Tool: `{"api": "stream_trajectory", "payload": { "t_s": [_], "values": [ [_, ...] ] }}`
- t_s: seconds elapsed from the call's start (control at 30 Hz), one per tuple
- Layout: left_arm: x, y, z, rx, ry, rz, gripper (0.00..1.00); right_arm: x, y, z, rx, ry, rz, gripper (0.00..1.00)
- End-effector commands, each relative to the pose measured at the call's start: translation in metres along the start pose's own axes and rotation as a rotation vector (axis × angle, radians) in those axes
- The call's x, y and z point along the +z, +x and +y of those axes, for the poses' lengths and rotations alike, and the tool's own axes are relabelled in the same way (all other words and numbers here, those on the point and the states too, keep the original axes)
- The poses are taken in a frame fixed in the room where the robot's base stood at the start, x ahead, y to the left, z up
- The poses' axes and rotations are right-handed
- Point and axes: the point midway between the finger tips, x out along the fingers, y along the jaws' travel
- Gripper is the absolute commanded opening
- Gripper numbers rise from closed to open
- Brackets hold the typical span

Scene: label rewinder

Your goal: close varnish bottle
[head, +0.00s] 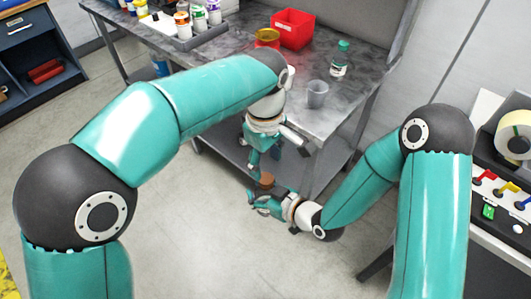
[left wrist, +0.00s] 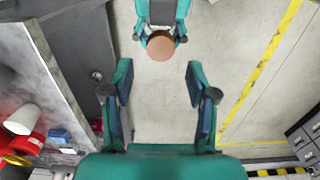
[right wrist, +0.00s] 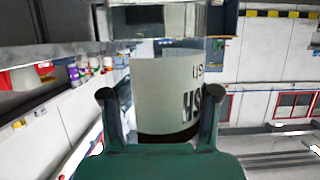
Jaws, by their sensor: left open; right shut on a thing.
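My right gripper (head: 258,198) is shut on the varnish bottle, low in front of the bench. In the right wrist view the bottle (right wrist: 168,95) stands upright between the fingers, with clear glass above a white label with dark letters. Its round brown top (head: 266,181) faces up. It also shows in the left wrist view (left wrist: 160,46), ahead of the fingers; I cannot tell whether this is a cap or an open mouth. My left gripper (head: 262,157) is open, points down above the bottle and is apart from it. The space between its fingers (left wrist: 160,100) is empty.
The metal bench (head: 285,75) stands behind the grippers, with its lower shelf close by. On it are a grey cup (head: 317,94), a green-capped bottle (head: 340,60), a red bin (head: 292,28) and several small bottles. A machine with a label roll (head: 514,133) stands at right.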

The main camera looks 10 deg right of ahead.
Motion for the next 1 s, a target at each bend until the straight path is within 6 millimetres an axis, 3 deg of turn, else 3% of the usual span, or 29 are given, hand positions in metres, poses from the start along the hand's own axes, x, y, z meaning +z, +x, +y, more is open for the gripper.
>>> {"api": "stream_trajectory", "payload": {
  "t_s": [0.33,0.77,1.0],
  "values": [
    [0.000,0.049,-0.001,-0.003,0.001,-0.001,0.58,0.000,0.000,0.000,0.000,0.000,0.001,0.00],
    [0.000,0.059,0.000,0.000,0.001,-0.002,0.58,0.000,0.000,0.000,0.000,0.000,0.001,0.00],
    [0.000,0.059,0.000,0.001,0.001,-0.002,0.21,0.000,0.000,0.000,0.000,0.000,0.001,0.00]
  ]
}}
